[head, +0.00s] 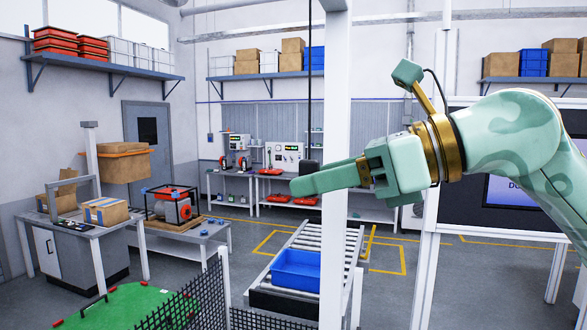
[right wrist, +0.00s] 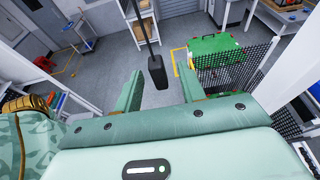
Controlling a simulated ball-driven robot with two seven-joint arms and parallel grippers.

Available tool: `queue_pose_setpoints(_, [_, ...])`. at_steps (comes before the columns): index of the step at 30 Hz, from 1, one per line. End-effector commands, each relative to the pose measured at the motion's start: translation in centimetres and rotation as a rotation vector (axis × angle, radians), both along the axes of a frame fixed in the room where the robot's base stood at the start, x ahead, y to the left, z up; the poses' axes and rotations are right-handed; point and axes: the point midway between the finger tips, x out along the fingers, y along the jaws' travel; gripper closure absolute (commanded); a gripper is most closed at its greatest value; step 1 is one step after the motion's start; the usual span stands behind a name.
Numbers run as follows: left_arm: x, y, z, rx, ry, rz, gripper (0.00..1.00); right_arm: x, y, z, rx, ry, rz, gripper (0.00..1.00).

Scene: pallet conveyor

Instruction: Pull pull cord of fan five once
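The pull cord (head: 309,70) is a thin dark line hanging from above, with a black block-shaped handle (head: 309,167) at its lower end. In the right wrist view the handle (right wrist: 157,72) hangs in the gap between my fingertips, apart from both fingers. My right gripper (head: 303,184) is green, open and empty, reaching in from the right. In the head view its fingers overlap the bottom of the handle. I cannot tell exactly how deep the handle sits between them. My right gripper also shows in the right wrist view (right wrist: 162,78). No fan is seen at the cord's top. My left gripper is not in view.
A white post (head: 335,120) stands close to my right gripper. Below are a roller conveyor (head: 322,240) with a blue crate (head: 297,271), a black mesh fence (head: 205,297) and a green surface (head: 125,306). A workbench (head: 238,182) stands at the back.

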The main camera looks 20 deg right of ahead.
Motion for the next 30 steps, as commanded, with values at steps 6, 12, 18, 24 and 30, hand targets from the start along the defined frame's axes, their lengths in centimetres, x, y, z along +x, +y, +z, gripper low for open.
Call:
queue_pose_setpoints(6, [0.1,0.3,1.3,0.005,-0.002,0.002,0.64,1.6,2.5,-0.8,0.0,0.0,0.001,0.6])
queue_pose_setpoints(12, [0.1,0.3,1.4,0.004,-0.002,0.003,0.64,2.1,3.1,-1.1,0.001,-0.002,0.0,0.6])
queue_pose_setpoints(18, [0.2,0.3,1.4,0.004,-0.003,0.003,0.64,2.1,3.1,-1.2,0.001,-0.001,0.0,0.6])
queue_pose_setpoints(24, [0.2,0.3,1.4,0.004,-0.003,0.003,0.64,2.1,3.1,-1.2,0.001,-0.001,0.0,1.0])
queue_pose_setpoints(30, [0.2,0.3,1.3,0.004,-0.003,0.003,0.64,2.1,3.1,-1.2,0.0,-0.001,0.0,1.0])
